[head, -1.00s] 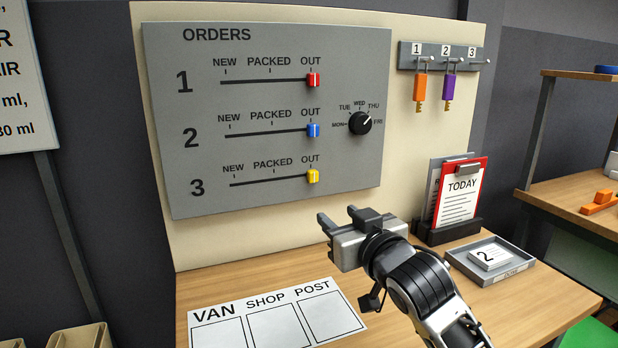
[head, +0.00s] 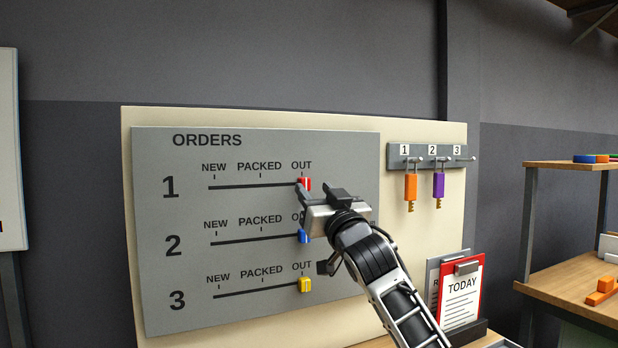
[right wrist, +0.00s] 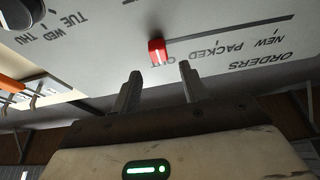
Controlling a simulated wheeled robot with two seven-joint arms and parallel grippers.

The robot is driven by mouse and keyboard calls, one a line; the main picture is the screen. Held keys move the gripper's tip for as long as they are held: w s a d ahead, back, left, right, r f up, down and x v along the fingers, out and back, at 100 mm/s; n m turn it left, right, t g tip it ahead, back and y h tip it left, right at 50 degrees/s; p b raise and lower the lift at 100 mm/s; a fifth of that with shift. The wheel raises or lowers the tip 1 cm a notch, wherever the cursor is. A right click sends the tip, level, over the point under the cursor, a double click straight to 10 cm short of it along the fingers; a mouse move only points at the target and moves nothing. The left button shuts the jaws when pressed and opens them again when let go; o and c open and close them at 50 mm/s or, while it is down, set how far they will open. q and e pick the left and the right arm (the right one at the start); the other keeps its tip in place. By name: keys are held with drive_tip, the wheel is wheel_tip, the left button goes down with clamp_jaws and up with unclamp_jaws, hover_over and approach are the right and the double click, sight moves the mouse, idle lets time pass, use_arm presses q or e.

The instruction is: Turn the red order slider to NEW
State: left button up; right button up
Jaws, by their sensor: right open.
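The red order slider (head: 305,182) sits at the OUT end of row 1 on the grey ORDERS board (head: 150,260). The NEW mark is at the left end of its slot. My right gripper (head: 319,192) is open and empty, just in front of and below the red slider. In the right wrist view the red slider (right wrist: 157,55) is just beyond the two fingertips (right wrist: 160,72), roughly in line with the gap between them. The fingers are not closed on it. My left gripper is not in view.
The black day dial (right wrist: 20,12) shows in the right wrist view. An orange tag (head: 411,187) and a purple tag (head: 438,186) hang at the right.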

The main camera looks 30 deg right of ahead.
sight(306, 180)
drive_tip(key=x, duration=0.3)
drive_tip(key=shift+s, duration=0.1)
drive_tip(key=shift+w+r+p, duration=0.1)
drive_tip(key=shift+w+p, duration=0.2)
drive_tip(key=shift+w, duration=0.05)
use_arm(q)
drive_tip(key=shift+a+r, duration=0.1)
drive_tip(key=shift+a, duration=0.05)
use_arm(e)
drive_tip(key=shift+w, duration=0.25)
